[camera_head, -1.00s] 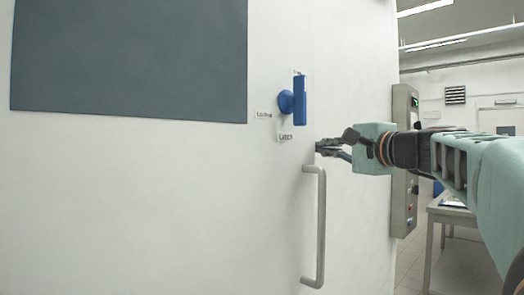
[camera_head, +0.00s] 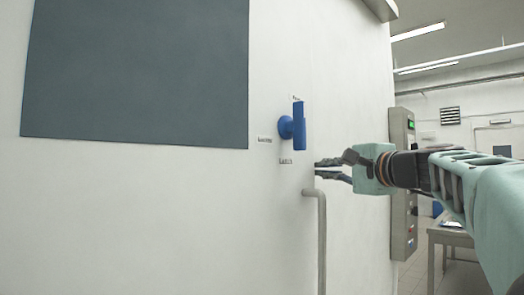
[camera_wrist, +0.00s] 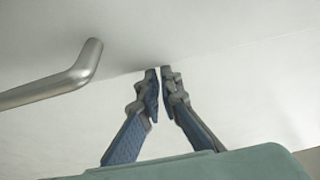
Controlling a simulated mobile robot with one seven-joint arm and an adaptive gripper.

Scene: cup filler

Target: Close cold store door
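The large white cold store door (camera_head: 160,220) fills the left of the head view, with a dark grey panel on it. A blue latch handle (camera_head: 299,126) is at upper right of the door. A grey pull handle (camera_head: 321,235) is below it and also shows at left in the wrist view (camera_wrist: 50,88). My gripper (camera_head: 317,168) is just above the top of the pull handle, not around it. In the wrist view the fingertips (camera_wrist: 158,72) are nearly together with a narrow gap, empty, close to the white surface. Contact cannot be told.
A grey control box (camera_head: 403,185) with a green display is on the white wall right of my gripper. A table (camera_head: 450,235) stands farther back at right. Open room shows beyond it.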

